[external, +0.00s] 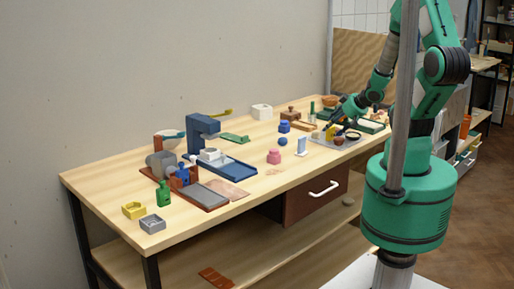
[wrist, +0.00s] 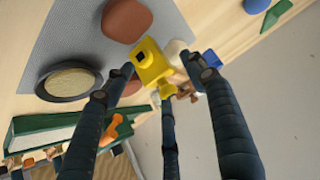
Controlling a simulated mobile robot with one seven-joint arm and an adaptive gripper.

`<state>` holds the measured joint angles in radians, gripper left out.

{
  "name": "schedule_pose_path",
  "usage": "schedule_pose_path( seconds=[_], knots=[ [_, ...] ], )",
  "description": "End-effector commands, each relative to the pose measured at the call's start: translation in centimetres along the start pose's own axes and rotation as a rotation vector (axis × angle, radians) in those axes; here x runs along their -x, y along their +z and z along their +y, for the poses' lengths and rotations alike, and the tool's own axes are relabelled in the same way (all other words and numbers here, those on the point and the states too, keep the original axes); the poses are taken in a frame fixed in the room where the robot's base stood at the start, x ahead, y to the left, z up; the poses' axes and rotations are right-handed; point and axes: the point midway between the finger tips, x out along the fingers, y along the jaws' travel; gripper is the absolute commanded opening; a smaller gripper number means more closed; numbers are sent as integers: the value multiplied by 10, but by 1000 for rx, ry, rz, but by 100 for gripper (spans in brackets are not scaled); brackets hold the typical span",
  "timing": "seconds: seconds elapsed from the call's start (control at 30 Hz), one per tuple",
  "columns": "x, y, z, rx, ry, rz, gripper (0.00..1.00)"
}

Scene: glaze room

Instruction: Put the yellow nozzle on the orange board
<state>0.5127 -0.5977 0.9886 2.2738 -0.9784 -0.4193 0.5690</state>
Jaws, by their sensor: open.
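A yellow nozzle (wrist: 150,66), blocky with a small hole on top, sits at the edge of a grey mat in the wrist view. In the external view it is a small yellow spot (external: 330,133) by my gripper (external: 335,124). My gripper (wrist: 163,80) is open in the wrist view, its dark fingers spread around the nozzle. I cannot tell whether any finger touches it. A flat orange-brown piece (external: 305,125) lies on the table left of my gripper; I cannot tell whether it is the orange board.
A dark bowl (wrist: 68,82) and a reddish-brown round piece (wrist: 127,19) stand on the grey mat (wrist: 62,45) close to my fingers. A green tray (wrist: 40,123) is beside them. A blue press (external: 201,135) and several small items occupy the table's left part.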

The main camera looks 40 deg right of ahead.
Motion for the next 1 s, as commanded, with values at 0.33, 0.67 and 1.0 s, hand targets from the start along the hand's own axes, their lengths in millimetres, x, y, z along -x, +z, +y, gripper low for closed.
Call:
schedule_pose_path(
  seconds=[0.33, 0.67, 1.0],
  knots=[
    [0, 0, 0, 0, 0, 0, 56],
    [0, 0, 0, 0, 0, 0, 30],
    [0, 0, 0, 0, 0, 0, 6]
  ],
)
